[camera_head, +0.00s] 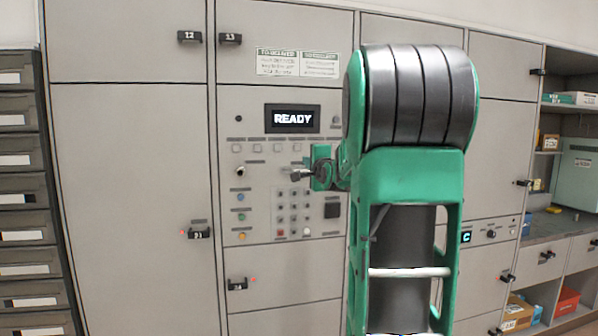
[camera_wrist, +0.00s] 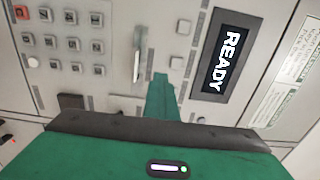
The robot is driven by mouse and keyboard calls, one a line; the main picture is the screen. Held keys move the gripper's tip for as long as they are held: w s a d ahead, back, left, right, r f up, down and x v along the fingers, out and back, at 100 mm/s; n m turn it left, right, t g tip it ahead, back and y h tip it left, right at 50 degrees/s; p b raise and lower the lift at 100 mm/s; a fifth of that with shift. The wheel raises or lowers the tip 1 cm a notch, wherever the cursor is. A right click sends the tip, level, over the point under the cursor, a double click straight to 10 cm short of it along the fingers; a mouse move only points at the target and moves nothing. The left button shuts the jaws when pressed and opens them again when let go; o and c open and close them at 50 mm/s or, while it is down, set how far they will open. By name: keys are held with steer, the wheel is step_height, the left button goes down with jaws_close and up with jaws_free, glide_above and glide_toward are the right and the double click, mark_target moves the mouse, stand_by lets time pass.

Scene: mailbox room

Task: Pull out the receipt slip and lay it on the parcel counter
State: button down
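My gripper (camera_head: 308,171) is in front of the locker control panel (camera_head: 262,206), below and slightly right of the READY display. Its green finger also shows in the wrist view (camera_wrist: 160,98), but whether the fingers are open or shut is unclear. A small silver-grey piece shows just left of the gripper in the head view; I cannot tell if it is part of the gripper or the panel. In the wrist view a narrow pale upright piece (camera_wrist: 137,62) stands by the finger. I cannot make out a receipt slip. A grey counter (camera_head: 548,226) is at the right.
The READY display (camera_head: 292,118) and keypad (camera_head: 292,212) are on the panel. Grey locker doors (camera_head: 135,180) fill the wall and dark drawers (camera_head: 28,195) stand left. A pale green box (camera_head: 578,175) stands on the counter. My arm hides the middle right.

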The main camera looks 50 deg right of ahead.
steer(key=s+a+r, duration=0.2)
steer(key=s+a, duration=0.2)
steer(key=s, duration=0.3)
steer(key=shift+s+a+r, duration=0.15)
steer(key=shift+a+r, duration=0.1)
steer(key=shift+r, duration=0.15)
